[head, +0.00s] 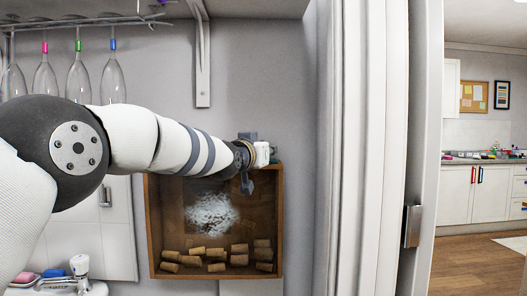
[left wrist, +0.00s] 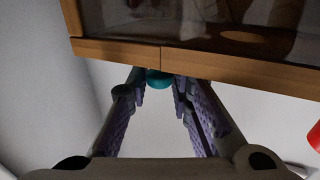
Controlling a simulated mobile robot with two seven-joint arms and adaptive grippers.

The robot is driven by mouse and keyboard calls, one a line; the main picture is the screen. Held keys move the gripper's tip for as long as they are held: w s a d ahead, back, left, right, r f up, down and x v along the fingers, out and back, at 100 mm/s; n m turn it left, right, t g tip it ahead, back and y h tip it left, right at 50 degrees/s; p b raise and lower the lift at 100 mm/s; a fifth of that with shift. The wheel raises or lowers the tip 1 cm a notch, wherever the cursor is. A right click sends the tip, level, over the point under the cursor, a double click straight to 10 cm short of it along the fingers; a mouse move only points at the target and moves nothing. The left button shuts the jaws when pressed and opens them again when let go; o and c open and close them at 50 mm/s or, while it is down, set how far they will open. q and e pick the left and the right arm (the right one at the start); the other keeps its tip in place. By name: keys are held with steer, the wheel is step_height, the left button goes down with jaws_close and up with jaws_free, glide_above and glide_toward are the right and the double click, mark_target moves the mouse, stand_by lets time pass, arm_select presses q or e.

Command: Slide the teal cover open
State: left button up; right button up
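A small rounded teal piece (left wrist: 158,77) shows in the left wrist view, just under the lower wooden edge of a dark-glazed front. The rest of it is hidden. My left gripper (left wrist: 160,80) has its two purple-padded fingers apart, with the teal piece between or just behind the tips. I cannot tell whether they touch it. In the head view my left gripper (head: 247,165) is at the upper right of a wooden box (head: 278,225) on the wall. No teal cover is clear there. My right gripper is not in view.
Several corks (head: 216,255) lie in the box. Several hanging glasses (head: 112,82) are at the upper left, above a sink tap (head: 80,266). A white door frame (head: 365,150) stands to the right. A red object (left wrist: 315,139) shows at the wrist view's right edge.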

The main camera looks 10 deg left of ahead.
arm_select(q)
steer(key=s+a, duration=0.1)
steer(key=s, duration=0.6)
steer(key=shift+s, duration=0.25)
